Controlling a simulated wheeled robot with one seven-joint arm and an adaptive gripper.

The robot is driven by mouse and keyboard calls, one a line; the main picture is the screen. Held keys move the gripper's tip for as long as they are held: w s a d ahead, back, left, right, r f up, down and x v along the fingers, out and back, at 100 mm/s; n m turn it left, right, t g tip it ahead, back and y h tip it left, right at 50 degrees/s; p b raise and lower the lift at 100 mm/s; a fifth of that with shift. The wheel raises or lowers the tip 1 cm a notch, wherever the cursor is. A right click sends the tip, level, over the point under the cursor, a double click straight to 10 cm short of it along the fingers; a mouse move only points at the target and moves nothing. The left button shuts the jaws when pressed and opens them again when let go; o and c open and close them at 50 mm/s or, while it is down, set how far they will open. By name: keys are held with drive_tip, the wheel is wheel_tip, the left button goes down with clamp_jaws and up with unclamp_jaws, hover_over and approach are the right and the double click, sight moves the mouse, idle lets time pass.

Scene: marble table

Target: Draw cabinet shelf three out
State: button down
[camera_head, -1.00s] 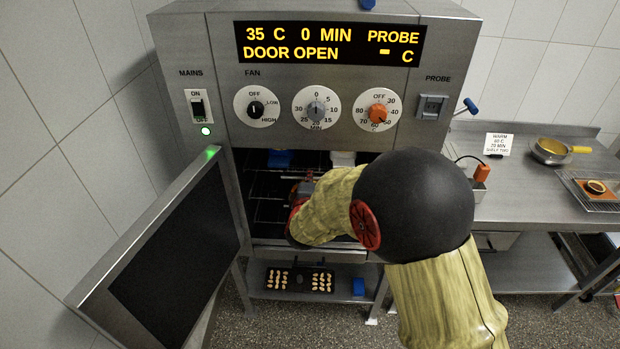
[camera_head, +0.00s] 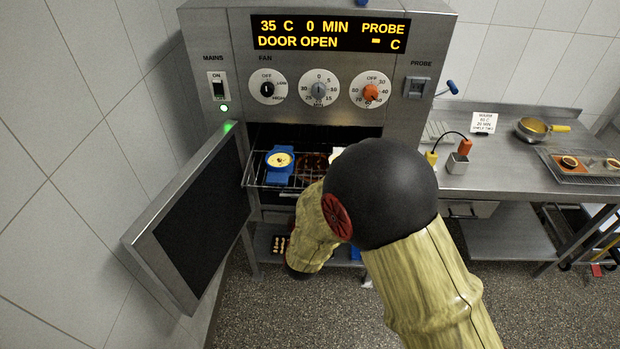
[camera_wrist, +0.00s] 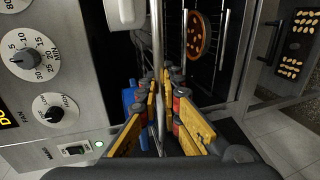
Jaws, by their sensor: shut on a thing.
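A wire shelf (camera_head: 262,184) sticks out of the open cabinet (camera_head: 420,30) toward me in the head view. It carries a blue dish (camera_head: 270,174) with yellow contents at its left and a white container (camera_head: 336,152) farther right. In the wrist view the shelf's front rail (camera_wrist: 157,40) runs up the picture, and my gripper (camera_wrist: 160,78) is shut on it. In the head view my arm hides the gripper and the shelf's right front. A round brown item (camera_head: 312,162) shows among the wires; I cannot tell which level holds it.
The cabinet door (camera_head: 190,225) stands open at the left. A dark tray of small pale pieces (camera_wrist: 296,40) lies low beneath the cabinet. A steel counter (camera_head: 500,165) with a pan (camera_head: 530,128) stands at the right. The floor in front is clear.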

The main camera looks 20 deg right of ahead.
drive_tip(key=shift+s+a+p, duration=0.15)
drive_tip(key=shift+s+a, duration=0.1)
drive_tip(key=shift+s, duration=0.45)
drive_tip(key=shift+s+a+p, duration=0.2)
drive_tip(key=shift+s, duration=0.55)
drive_tip(key=shift+s+a+p, duration=0.15)
drive_tip(key=shift+s+a, duration=0.1)
drive_tip(key=shift+s, duration=0.45)
drive_tip(key=c, duration=2)
unclamp_jaws()
drive_tip(key=shift+o, duration=0.2)
drive_tip(key=v, duration=1.2)
drive_tip(key=shift+f, duration=0.1)
